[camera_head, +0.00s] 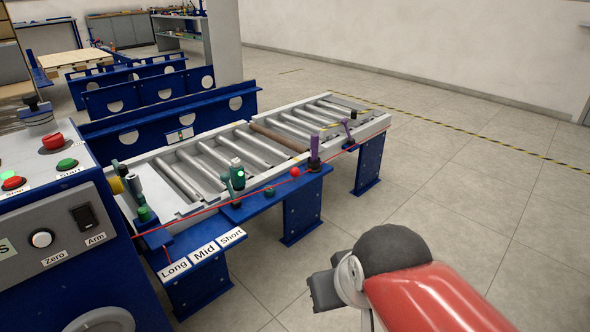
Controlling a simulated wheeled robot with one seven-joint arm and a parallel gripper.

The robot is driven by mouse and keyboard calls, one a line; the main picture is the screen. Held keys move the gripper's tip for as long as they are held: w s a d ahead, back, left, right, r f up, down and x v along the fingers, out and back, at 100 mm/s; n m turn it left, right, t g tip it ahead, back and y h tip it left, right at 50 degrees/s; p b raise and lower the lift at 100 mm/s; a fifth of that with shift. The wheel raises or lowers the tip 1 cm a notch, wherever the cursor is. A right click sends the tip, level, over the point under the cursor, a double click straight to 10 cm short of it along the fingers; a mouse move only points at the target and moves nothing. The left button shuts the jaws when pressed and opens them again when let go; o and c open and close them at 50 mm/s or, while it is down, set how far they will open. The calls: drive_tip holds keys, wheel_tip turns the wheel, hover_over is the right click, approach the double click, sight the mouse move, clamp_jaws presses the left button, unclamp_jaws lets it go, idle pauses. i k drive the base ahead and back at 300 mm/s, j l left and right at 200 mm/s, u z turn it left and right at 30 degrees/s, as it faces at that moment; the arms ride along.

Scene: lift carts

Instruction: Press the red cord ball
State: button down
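The red cord ball (295,172) is a small red sphere on a thin red cord. The cord runs along the near side of a roller conveyor, and the ball sits close to a purple post (314,152). My gripper (322,290) is at the lower center right, in front of the conveyor and well short of the ball. Its dark fingers are partly hidden by my wrist, so I cannot see whether they are open. Nothing of mine touches the ball or cord.
A blue control console (60,215) with buttons and a switch stands at the left. Green fixtures (237,175) stand on the conveyor's near side. A blue shelf there has Long, Mid and Short labels (204,251). The tiled floor at the right is clear.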

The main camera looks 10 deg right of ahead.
sight(294, 171)
drive_tip(key=i+j+z, duration=0.4)
drive_tip(key=i+j, duration=0.15)
drive_tip(key=i+j+z, duration=0.4)
drive_tip(key=i+j, duration=0.15)
drive_tip(key=j, duration=0.15)
